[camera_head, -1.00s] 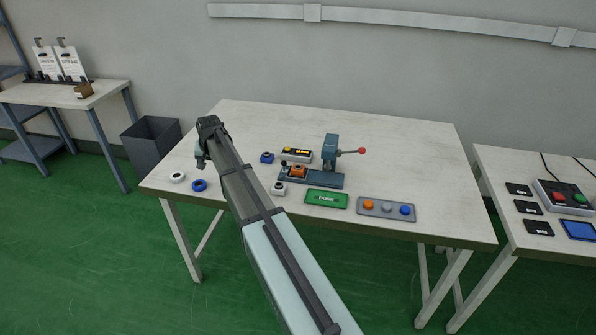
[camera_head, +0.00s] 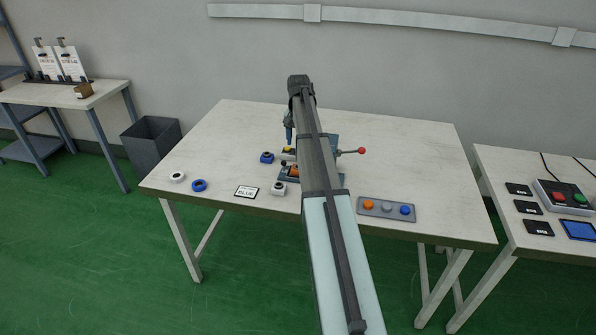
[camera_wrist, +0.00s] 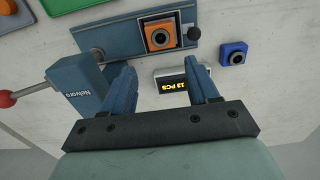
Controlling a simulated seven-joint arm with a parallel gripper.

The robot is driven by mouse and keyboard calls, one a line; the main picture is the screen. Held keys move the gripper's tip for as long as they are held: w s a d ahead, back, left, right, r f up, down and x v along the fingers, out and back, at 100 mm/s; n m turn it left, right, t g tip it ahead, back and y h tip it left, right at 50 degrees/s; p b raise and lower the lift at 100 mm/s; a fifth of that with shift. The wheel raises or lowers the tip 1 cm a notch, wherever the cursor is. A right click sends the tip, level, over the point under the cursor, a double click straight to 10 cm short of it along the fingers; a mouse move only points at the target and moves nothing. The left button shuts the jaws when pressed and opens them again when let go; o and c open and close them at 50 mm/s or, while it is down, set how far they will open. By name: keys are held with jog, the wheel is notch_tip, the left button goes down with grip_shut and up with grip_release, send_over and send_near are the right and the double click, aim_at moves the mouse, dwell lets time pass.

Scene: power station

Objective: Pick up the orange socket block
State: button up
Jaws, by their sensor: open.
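The orange socket block (camera_wrist: 159,38) sits in the blue press fixture (camera_wrist: 105,40), on its base, in the wrist view. In the head view the orange socket block (camera_head: 294,171) is partly hidden by my arm. My gripper (camera_head: 289,139) is above the back part of the table, over the fixture area. In the wrist view my gripper (camera_wrist: 160,70) has its two fingers apart with nothing between them. The orange block appears beyond the fingertips, not touched by them.
The press lever with a red knob (camera_head: 362,150) sticks out right. A counter display (camera_wrist: 183,85) and a blue block (camera_wrist: 233,53) are close by. The right rear table is clear.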

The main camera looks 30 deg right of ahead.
notch_tip(320, 180, down, 6)
jog(key=shift+f, duration=0.15)
jog(key=shift+s+a+f, duration=0.1)
jog(key=shift+f, duration=1.25)
jog(key=shift+a+f, duration=0.1)
jog(key=shift+f, duration=1.2)
jog(key=shift+c, duration=0.2)
jog(key=c, duration=0.7)
